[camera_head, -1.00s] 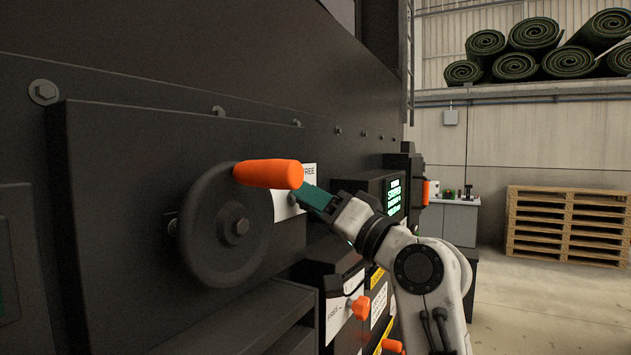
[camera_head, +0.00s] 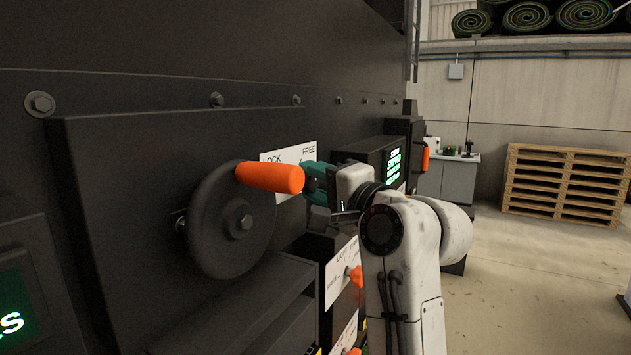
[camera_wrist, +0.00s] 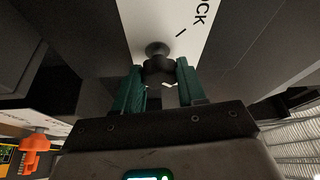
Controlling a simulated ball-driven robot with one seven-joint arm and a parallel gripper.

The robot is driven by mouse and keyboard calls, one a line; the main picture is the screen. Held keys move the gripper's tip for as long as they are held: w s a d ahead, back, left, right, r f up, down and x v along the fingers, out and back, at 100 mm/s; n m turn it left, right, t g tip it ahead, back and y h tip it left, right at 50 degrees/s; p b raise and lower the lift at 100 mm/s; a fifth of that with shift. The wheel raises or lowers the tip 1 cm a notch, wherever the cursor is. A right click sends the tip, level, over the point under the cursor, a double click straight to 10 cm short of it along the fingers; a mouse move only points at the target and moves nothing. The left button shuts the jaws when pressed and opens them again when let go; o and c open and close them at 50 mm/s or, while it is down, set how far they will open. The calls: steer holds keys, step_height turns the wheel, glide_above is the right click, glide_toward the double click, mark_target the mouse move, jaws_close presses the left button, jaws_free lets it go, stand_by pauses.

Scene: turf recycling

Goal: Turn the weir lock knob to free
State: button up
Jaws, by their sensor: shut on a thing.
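The dark weir lock knob (camera_wrist: 160,68) sits on a short stem in front of a white plate (camera_wrist: 166,22) in the wrist view. The head view shows this plate (camera_head: 309,153) with LOCK at its left and FREE at its right. My gripper (camera_wrist: 160,74) has its two green fingers on either side of the knob, shut on it. In the head view my gripper (camera_head: 314,183) reaches the plate from the right. There the knob is hidden behind the fingers and the orange handle. Where the knob points is hard to tell.
A black handwheel (camera_head: 215,225) with an orange handle (camera_head: 270,177) stands close left of my gripper. A lit display box (camera_head: 370,160) is just beyond it. A smaller orange knob (camera_head: 356,277) is below. Open floor and a pallet stack (camera_head: 565,182) lie right.

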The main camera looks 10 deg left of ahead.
steer(key=shift+f+m, duration=0.1)
steer(key=shift+m, duration=0.2)
stand_by(0.4)
steer(key=o, duration=1.1)
steer(key=shift+c, duration=0.2)
steer(key=b+v, duration=0.3)
steer(key=v, duration=0.7)
steer(key=shift+s+d+b, duration=0.25)
steer(key=shift+d+b, duration=0.05)
steer(key=shift+d, duration=0.05)
